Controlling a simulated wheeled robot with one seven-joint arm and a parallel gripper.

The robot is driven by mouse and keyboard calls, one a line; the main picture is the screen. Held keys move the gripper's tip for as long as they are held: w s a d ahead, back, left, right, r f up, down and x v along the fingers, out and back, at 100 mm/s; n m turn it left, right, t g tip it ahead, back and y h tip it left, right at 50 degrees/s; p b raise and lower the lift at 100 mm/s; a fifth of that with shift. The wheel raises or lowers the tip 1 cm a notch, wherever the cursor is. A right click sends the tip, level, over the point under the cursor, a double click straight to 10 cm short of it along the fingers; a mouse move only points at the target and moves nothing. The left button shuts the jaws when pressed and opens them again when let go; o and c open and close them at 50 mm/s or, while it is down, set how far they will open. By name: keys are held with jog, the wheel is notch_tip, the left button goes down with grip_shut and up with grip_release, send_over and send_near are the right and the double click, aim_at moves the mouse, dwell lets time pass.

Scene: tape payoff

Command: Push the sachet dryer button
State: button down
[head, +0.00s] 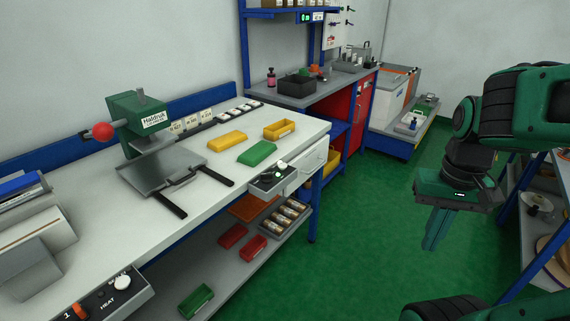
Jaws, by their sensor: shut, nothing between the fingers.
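My gripper (436,229) hangs at the right of the head view, over the green floor, with its fingers pointing down. The fingers are together and empty, and the gripper is well apart from the bench. Another control box (101,304) at the lower left has an orange-red switch, a white knob and a "HEAT" label. No label naming the sachet dryer is readable, so I cannot tell which button is its.
A white bench (90,232) carries a green press (139,118) with a red ball handle, plus yellow and green trays. A lower shelf holds red bins. A second workbench (318,89) stands behind. A blue-framed rack is at the far right. Open green floor lies between.

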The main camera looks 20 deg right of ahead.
jog(key=w+d+r, duration=0.1)
jog(key=w+d, duration=0.1)
jog(key=w, duration=0.1)
jog(key=r+t+y, duration=0.2)
jog(key=t, duration=0.7)
send_over(284, 166)
jog(key=shift+s+f, duration=0.1)
jog(key=shift+f, duration=0.05)
jog(key=shift+f, duration=4.45)
